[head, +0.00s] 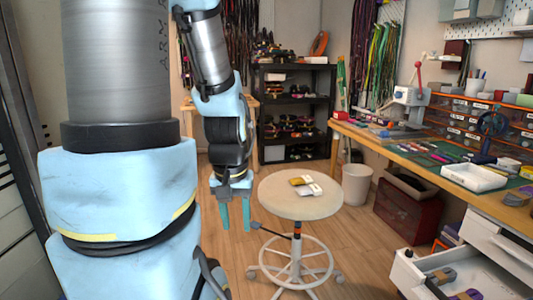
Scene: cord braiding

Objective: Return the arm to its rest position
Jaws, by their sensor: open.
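My gripper (235,212) hangs at the end of my arm in the middle of the head view, pointing down. Its two teal fingers are apart, with nothing between them. It is to the left of a round cream-topped stool (275,204) and seems clear of it, though the exact gap is hard to judge. My large arm links fill the left side of the view and hide what is behind them.
A yellow and white item (306,185) lies on the stool. A workbench (400,148) with tools and a white tray (473,178) runs along the right. An open drawer (410,272) juts out at lower right. A white bin (356,186) and black shelf (292,77) stand behind.

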